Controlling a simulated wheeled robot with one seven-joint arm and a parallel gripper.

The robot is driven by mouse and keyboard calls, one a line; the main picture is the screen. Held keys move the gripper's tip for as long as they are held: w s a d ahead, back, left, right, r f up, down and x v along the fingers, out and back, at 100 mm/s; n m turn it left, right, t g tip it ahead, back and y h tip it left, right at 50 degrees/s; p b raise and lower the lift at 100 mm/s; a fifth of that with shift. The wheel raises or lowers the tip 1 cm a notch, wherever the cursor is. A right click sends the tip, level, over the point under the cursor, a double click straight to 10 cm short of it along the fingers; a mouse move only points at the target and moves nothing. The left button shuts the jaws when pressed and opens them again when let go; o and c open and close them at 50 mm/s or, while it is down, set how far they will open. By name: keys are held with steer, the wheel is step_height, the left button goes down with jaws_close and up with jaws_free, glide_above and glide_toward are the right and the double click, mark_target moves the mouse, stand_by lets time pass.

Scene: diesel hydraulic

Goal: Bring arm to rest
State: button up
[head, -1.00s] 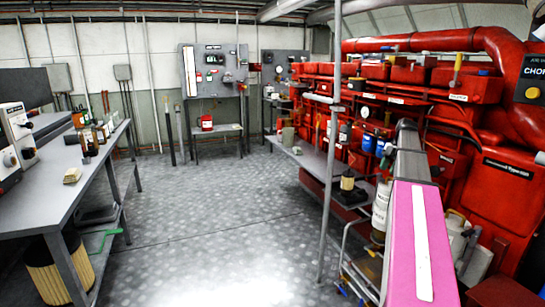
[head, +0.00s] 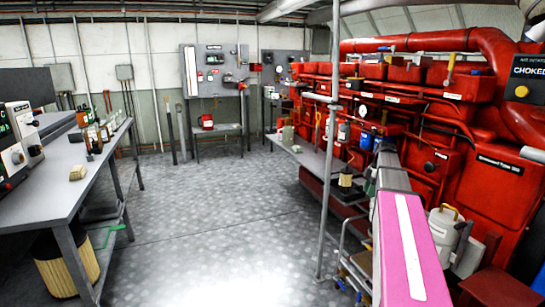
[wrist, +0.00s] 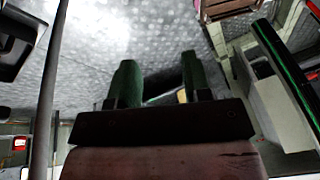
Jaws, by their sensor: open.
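My gripper (wrist: 158,68) shows in the wrist view with its two green fingers standing apart. I see nothing held between them; a dark shape lies behind the gap. My pink and grey arm (head: 408,240) reaches from the lower right of the head view up towards the red machinery. Its far end is low beside the machine, and I cannot make out my gripper in the head view.
Red machinery (head: 435,155) fills the right side, with a grey shelf (head: 300,153) before it. A thin upright pole (head: 327,190) stands left of my arm. A grey workbench (head: 60,190) is at left. The patterned floor (head: 210,225) between is clear.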

steer(key=s+a+f+m+t+h, duration=0.1)
steer(key=s+a+f+m+h, duration=0.2)
steer(key=s+a+f+m, duration=1.4)
steer(key=s+a+f, duration=0.2)
steer(key=a+f, duration=0.2)
steer(key=f, duration=0.1)
steer(key=shift+s+a+f+t, duration=0.3)
steer(key=shift+a+f, duration=0.1)
stand_by(0.6)
